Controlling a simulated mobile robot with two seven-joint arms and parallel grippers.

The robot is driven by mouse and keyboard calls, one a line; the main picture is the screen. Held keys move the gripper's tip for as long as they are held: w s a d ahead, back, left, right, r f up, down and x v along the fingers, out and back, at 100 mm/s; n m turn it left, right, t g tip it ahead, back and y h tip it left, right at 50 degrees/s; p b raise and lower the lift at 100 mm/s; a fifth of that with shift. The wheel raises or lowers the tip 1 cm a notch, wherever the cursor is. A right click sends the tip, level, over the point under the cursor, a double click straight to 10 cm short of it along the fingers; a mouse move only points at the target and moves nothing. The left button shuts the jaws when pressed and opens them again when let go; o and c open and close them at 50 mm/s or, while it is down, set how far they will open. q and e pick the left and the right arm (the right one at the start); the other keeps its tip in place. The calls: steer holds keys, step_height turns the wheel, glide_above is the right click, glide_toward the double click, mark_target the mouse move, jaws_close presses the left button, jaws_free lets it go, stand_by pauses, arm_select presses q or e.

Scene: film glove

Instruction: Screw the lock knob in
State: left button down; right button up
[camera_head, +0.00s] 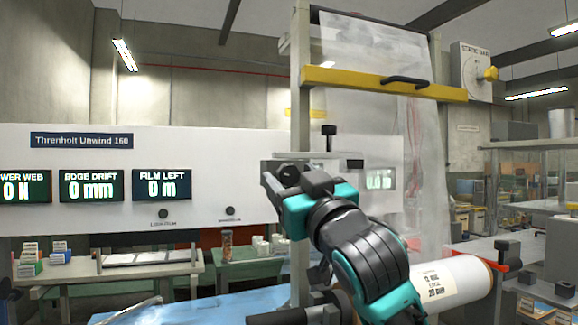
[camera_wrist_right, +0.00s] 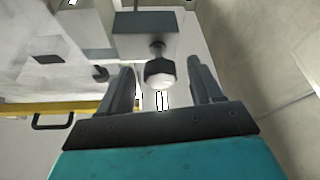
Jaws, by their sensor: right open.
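The lock knob (camera_wrist_right: 154,70) is a dark faceted knob with a pale rounded end, on a short stem at a grey block (camera_wrist_right: 136,26) in the right wrist view. My right gripper (camera_wrist_right: 162,76) is open, with one finger on either side of the knob and visible gaps beside it. In the head view the right gripper (camera_head: 280,174) is raised before the white machine panel. A black-topped knob on an upright stem (camera_head: 328,131) stands just behind it; I cannot tell whether it is the same knob. My left gripper is out of view.
A yellow bar (camera_head: 372,84) with a black handle crosses above, with clear film (camera_head: 422,150) hanging by it. A white film roll (camera_head: 458,280) lies at lower right. The panel (camera_head: 90,205) carries lit displays. A bench (camera_head: 180,268) stands at lower left.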

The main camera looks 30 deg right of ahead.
steer(key=shift+x, duration=0.8)
steer(key=c, duration=1)
steer(key=shift+m+h+p, duration=0.35)
steer(key=shift+m+h, duration=0.35)
steer(key=shift+m, duration=1.1)
steer(key=shift+c, duration=0.2)
steer(key=shift+m+g+h, duration=0.3)
steer(key=shift+m+h, duration=0.1)
steer(key=shift+m, duration=0.2)
steer(key=o, duration=1)
steer(key=shift+o, duration=0.2)
